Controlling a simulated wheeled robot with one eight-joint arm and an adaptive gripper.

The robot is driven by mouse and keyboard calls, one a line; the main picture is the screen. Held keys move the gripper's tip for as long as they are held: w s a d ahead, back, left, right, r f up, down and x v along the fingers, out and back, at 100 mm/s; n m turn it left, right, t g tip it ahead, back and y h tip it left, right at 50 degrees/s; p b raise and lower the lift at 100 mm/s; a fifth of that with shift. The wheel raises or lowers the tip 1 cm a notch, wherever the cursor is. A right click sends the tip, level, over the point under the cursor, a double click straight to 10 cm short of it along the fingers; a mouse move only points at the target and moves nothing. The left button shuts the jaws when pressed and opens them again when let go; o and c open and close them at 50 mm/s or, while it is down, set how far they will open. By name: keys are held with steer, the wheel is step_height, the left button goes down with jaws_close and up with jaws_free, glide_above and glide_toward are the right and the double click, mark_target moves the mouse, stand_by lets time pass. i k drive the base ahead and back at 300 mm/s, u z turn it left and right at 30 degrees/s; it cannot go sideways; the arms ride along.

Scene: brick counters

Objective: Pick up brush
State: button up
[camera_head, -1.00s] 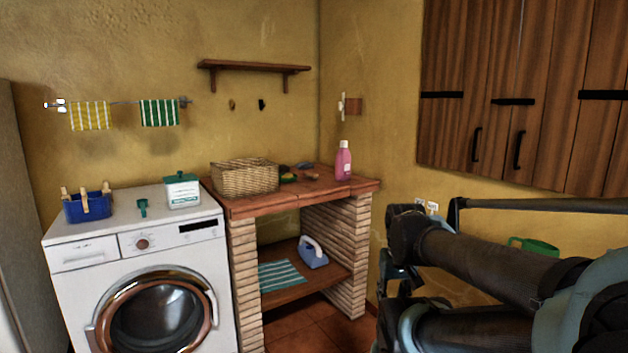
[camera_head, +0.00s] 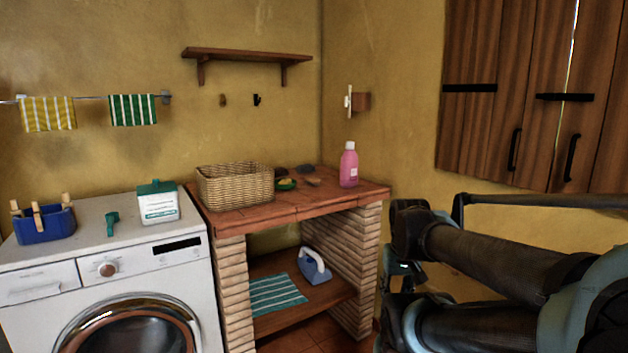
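A small brown wooden object (camera_head: 313,182), which may be the brush, lies on the brick counter (camera_head: 240,218), left of a pink bottle. It is too small to make out bristles. A small green tool (camera_head: 112,222) lies on the washing machine; I cannot tell whether it is a scoop or a brush. My folded dark arm fills the lower right, apart from the counter. My gripper's fingers cannot be made out there, and nothing is visibly held.
A wicker basket (camera_head: 236,186), a green-and-yellow item (camera_head: 287,184) and the pink bottle (camera_head: 348,165) share the counter. A blue iron (camera_head: 314,267) and striped cloth (camera_head: 277,294) are on the lower shelf. The washing machine (camera_head: 110,270) adjoins on the left. Wooden cupboards (camera_head: 480,130) hang at right.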

mark_target(310, 179)
steer(key=i, duration=1)
